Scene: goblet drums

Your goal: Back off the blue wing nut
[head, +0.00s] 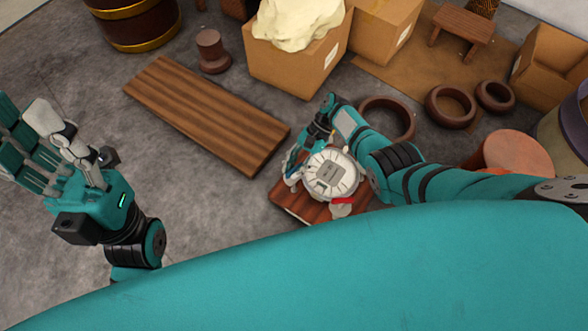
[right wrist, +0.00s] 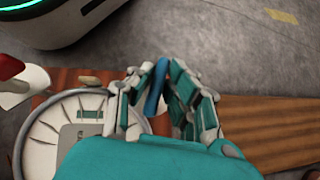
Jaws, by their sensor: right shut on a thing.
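A round whitish drum-like piece (head: 333,174) with a ribbed rim and a grey plate on its face sits on a small reddish wooden board (head: 291,205). The blue wing nut (right wrist: 155,88) is at the rim's side, upright between the fingers of my right gripper (right wrist: 163,90) in the right wrist view. My right gripper (head: 299,160) is shut on it, and its fingers hide much of the nut and whatever it sits on. My left gripper (head: 62,150) is empty and open, raised at the far left, away from the drum.
A red-and-white item (head: 342,207) lies by the drum's front edge. A long wooden plank (head: 205,112) lies behind on the grey floor. Cardboard boxes (head: 290,65), dark rings (head: 450,105) and a brown drum (head: 133,22) stand farther back. Floor between my left gripper and the board is clear.

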